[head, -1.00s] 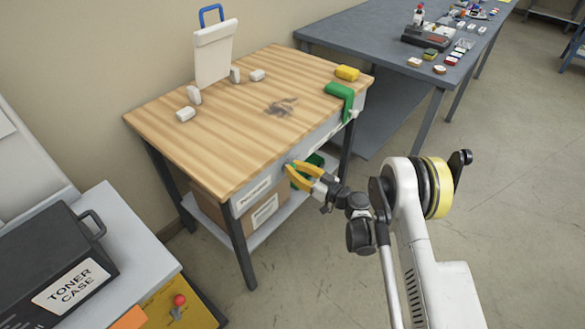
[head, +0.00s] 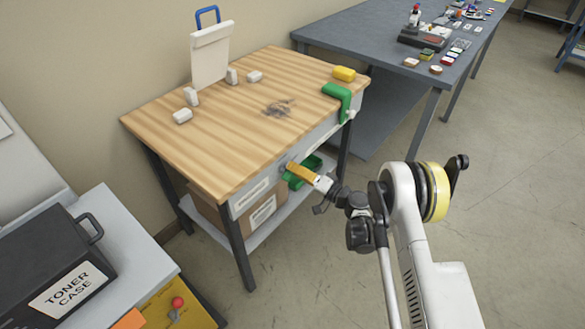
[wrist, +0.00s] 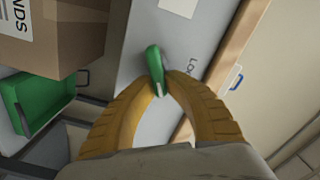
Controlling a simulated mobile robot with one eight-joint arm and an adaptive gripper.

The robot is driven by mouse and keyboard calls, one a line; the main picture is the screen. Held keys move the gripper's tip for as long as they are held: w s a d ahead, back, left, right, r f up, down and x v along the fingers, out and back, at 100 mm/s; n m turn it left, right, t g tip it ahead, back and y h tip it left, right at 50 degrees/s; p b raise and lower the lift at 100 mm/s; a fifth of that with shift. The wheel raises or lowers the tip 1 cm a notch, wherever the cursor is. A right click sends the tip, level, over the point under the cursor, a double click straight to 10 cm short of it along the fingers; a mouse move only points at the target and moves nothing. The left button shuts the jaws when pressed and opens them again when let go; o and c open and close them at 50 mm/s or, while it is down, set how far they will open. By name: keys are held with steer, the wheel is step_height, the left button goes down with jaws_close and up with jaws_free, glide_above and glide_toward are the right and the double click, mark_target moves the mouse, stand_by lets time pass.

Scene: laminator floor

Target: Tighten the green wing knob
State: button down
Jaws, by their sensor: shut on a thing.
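The green wing knob (wrist: 154,62) is on the light grey front panel (wrist: 190,42) of the wooden-topped bench, seen in the wrist view. My gripper (wrist: 160,85) has yellow ribbed fingers on both sides of the knob, closed on its lower end. In the head view my gripper (head: 291,166) reaches the bench's front panel, and its fingers hide most of the knob there.
A green bin (head: 302,178) and a cardboard box (head: 262,213) sit on the shelf below. A green bracket (head: 340,98) and a yellow block (head: 343,73) are at the bench's right end. A toner case (head: 55,255) stands at lower left. Floor at right is clear.

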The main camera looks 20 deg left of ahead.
mark_target(288, 145)
steer(key=m, duration=0.5)
steer(key=shift+w+f+m, duration=0.1)
steer(key=shift+f+m, duration=0.3)
stand_by(0.4)
steer(key=c, duration=1.4)
jaws_free()
step_height(288, 145, up, 10)
steer(key=shift+a+r, duration=0.1)
